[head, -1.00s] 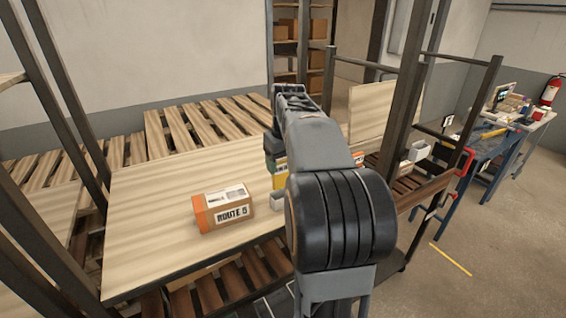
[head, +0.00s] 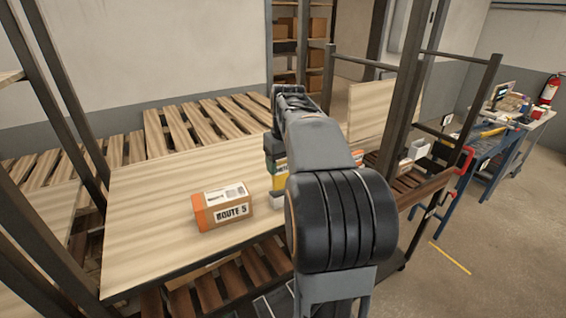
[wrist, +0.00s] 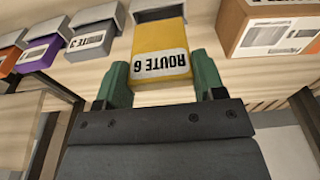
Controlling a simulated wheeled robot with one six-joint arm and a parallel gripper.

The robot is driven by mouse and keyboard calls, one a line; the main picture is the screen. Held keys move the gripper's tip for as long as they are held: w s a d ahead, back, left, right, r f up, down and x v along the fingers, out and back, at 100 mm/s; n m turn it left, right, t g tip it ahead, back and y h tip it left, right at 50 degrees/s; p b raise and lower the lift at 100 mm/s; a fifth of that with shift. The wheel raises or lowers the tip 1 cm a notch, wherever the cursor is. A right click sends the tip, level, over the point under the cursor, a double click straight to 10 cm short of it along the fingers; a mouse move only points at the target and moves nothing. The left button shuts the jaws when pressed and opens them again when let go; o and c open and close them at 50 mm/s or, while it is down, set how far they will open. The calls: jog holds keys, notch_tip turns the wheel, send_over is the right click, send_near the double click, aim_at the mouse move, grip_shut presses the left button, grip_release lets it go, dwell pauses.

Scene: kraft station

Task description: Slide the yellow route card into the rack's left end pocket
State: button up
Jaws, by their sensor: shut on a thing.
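The yellow route card (wrist: 161,40), with a white ROUTE 6 label, is between the green fingers of my gripper (wrist: 160,70) in the wrist view. My gripper is shut on it. The card's far end meets a grey pocket (wrist: 158,13) at the end of the rack's row; I cannot tell how deep it sits. In the head view my arm hides most of the rack; a bit of the yellow card (head: 280,183) shows beside it, above a grey pocket (head: 277,201).
An orange-ended ROUTE 5 box (head: 223,207) lies on the wooden tabletop (head: 150,235) left of my arm. In the wrist view, neighbouring pockets hold a purple card (wrist: 40,52) and an orange card (wrist: 10,40). A dark upright post (head: 402,90) stands right of my arm.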

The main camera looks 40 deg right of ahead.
aim_at(282, 187)
jog(key=shift+f+b, duration=1.6)
jog(key=shift+f, duration=0.6)
dwell(0.7)
jog(key=o, duration=1)
notch_tip(282, 187, up, 14)
jog(key=s, duration=0.2)
jog(key=shift+s+a+f+n+t+p, duration=0.2)
jog(key=shift+s+a+f+t, duration=0.35)
jog(key=shift+s+a+f, duration=2.05)
jog(key=shift+s+a+f+n+t+p, duration=0.1)
jog(key=shift+s+a+f+n+t, duration=0.55)
jog(key=shift+a+f, duration=3.65)
jog(key=shift+s+a+f+m+t+p, duration=0.1)
jog(key=shift+s+a+f+t, duration=0.3)
jog(key=shift+s+a+f, duration=2.25)
